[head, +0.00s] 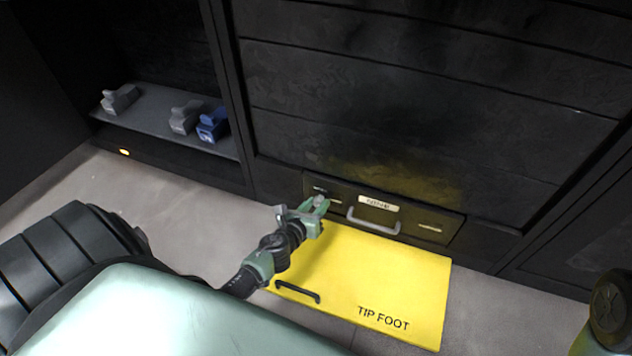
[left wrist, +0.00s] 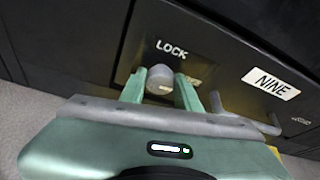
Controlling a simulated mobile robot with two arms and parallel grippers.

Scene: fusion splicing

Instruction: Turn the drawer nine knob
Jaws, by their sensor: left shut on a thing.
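The drawer nine front (head: 400,212) is a dark panel low in the black cabinet. In the left wrist view its white label (left wrist: 271,84) reads NINE. A small grey round knob (left wrist: 165,82) sits on the panel below the word LOCK. My left gripper (head: 318,204) has green fingers on either side of the knob and is shut on it. The gripper (left wrist: 162,88) also shows in the left wrist view. A grey bar handle (head: 373,222) is on the drawer front to the right of the knob. My right gripper is not in view.
A yellow plate marked TIP FOOT (head: 400,290), with a black handle (head: 298,292), lies on the grey floor before the drawer. An open shelf (head: 160,105) at the left holds two grey blocks (head: 120,98) and a blue block (head: 212,125).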

